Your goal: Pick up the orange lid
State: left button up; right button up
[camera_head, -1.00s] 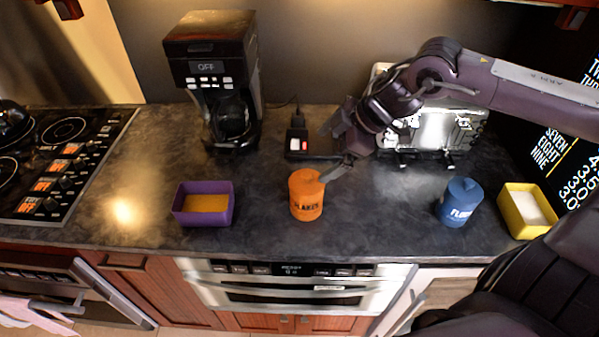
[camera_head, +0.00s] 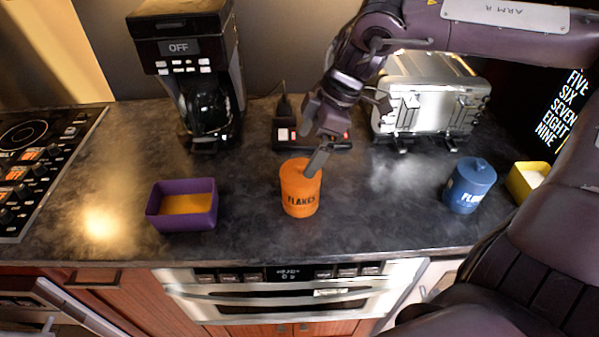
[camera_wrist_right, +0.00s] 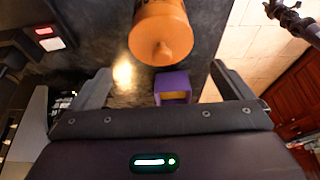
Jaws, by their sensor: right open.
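An orange canister marked "FLAKES" (camera_head: 300,200) stands upright on the dark counter, with its orange lid (camera_head: 293,170) on top. In the right wrist view the lid (camera_wrist_right: 160,45), with its small knob, faces the camera at the top of the picture, and the canister body (camera_wrist_right: 158,10) is behind it. My right gripper (camera_head: 318,160) is at the back right edge of the lid in the head view and overlaps it there. In the right wrist view its fingers (camera_wrist_right: 160,85) are wide apart with nothing between them. Whether a finger touches the lid is unclear. My left gripper is out of view.
A purple bin (camera_head: 182,222) stands left of the canister. A blue canister (camera_head: 468,185) and a yellow bin (camera_head: 520,185) are at the right. Behind are a coffee maker (camera_head: 190,70), a small black device (camera_head: 285,135) and a toaster (camera_head: 430,100). Counter between the canisters is clear.

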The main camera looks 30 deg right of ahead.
aim_at(301, 162)
jog(key=x, duration=0.2)
jog(key=p+x, duration=0.1)
jog(key=x, duration=0.1)
jog(key=shift+s, duration=0.2)
jog(key=shift+w+a+f+p, duration=0.1)
jog(key=shift+f+p, duration=0.05)
jog(key=shift+f, duration=0.15)
jog(key=shift+w+a+f+p, duration=0.1)
jog(key=shift+w+f+p, duration=0.05)
jog(key=shift+f, duration=0.2)
jog(key=shift+c, duration=0.3)
jog(key=c, duration=0.9)
jog(key=shift+r, duration=0.1)
